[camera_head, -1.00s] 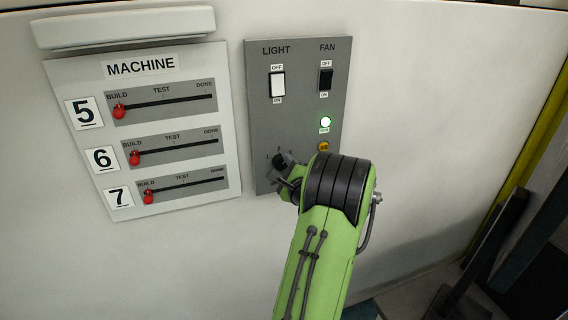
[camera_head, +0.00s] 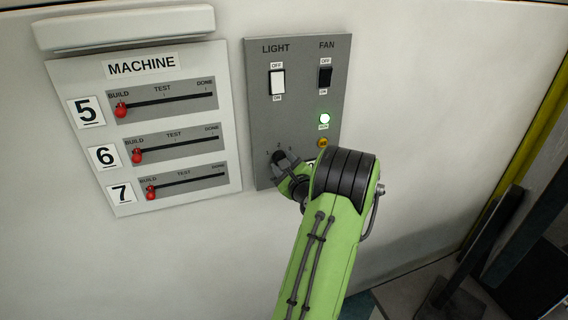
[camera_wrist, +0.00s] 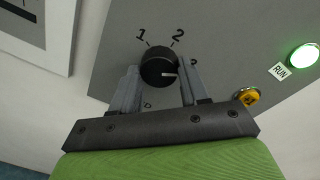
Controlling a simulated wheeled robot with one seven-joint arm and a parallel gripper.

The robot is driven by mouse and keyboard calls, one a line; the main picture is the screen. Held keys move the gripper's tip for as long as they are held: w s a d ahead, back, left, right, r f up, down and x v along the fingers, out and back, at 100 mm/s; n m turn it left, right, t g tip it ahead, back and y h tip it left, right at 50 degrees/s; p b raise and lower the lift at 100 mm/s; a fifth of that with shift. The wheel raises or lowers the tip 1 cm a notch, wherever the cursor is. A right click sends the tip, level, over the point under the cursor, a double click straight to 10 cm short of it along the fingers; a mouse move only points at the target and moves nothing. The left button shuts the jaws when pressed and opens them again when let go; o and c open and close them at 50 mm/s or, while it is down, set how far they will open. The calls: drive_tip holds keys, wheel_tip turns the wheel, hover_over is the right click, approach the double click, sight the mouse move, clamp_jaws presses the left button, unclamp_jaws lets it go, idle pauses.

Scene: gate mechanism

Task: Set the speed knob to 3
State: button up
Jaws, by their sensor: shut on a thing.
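The round black speed knob (camera_wrist: 157,58) sits low on the grey control panel, between my two grey fingers in the wrist view. Its white mark points right and slightly down. The 1 and 2 labels show above it. The 3 label (camera_wrist: 194,62) is partly covered by the right finger, and another mark shows below the knob. The white mark points near the 3, a little below it. My gripper (camera_wrist: 158,70) is shut on the knob, one finger on each side. In the head view the knob (camera_head: 279,157) is partly hidden by my gripper.
The grey panel (camera_head: 258,130) also holds a light switch (camera_head: 277,83), a fan switch (camera_head: 325,77), a lit green run lamp (camera_head: 325,119) and a yellow button (camera_head: 322,143) close to my wrist. A machine board (camera_head: 150,75) with red sliders hangs to the left.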

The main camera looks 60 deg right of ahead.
drive_tip(key=shift+f, duration=0.1)
drive_tip(key=o, duration=1.1)
drive_tip(key=shift+c, duration=0.2)
drive_tip(key=b+v, duration=0.5)
drive_tip(key=v, duration=1)
drive_tip(key=shift+s+a+b, duration=0.25)
drive_tip(key=shift+a+b, duration=0.05)
drive_tip(key=shift+w, duration=0.1)
